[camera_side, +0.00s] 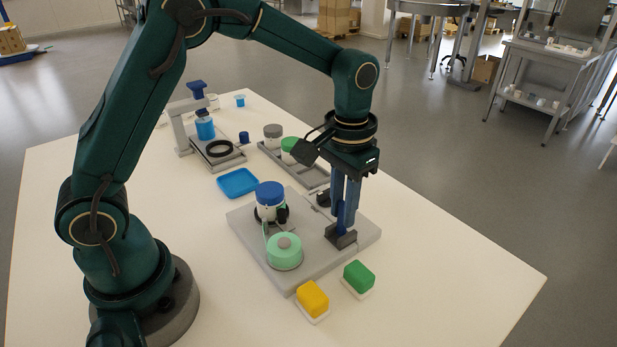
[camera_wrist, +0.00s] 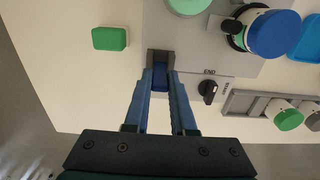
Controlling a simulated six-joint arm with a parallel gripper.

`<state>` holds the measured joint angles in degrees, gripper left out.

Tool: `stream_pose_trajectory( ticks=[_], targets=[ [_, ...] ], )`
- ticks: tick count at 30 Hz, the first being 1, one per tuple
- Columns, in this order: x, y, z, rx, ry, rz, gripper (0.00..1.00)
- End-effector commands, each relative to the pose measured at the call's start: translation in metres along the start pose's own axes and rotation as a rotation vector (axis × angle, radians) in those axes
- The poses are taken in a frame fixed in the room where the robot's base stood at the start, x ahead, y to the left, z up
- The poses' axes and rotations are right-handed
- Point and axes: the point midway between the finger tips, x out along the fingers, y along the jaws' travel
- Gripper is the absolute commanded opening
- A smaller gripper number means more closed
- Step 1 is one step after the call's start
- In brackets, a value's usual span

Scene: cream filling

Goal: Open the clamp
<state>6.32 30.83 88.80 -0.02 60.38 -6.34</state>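A white jar with a blue lid (camera_side: 270,195) stands in a dark round holder on the grey base plate (camera_side: 305,262); the lid also shows in the wrist view (camera_wrist: 273,35). A black knob (camera_wrist: 231,27) sits beside the jar. My gripper (camera_side: 343,230) points straight down at a dark block (camera_side: 341,239) at the plate's right side. In the wrist view my gripper (camera_wrist: 161,78) has its blue fingertips on either side of a small blue piece (camera_wrist: 160,78) in the dark block (camera_wrist: 160,56). Whether they press on it cannot be seen. Which part is the clamp is not clear.
A black selector knob (camera_wrist: 208,88) labelled END stands close to my fingers. A mint-green round part (camera_side: 284,252) is on the plate's front. Yellow (camera_side: 313,297) and green (camera_side: 359,276) blocks lie in front. A blue tray (camera_side: 238,183) lies behind; the table's right front is clear.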

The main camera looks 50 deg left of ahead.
Motion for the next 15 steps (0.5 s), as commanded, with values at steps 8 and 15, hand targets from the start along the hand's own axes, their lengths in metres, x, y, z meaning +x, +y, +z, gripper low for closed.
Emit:
stream_pose_trajectory(
  ticks=[8,15],
  targets=[
    [-0.0005,-0.0003,0.0019,0.0,0.033,-0.002,0.0],
    [0.0002,-0.0004,0.0089,0.001,0.141,-0.003,0.0]
  ],
)
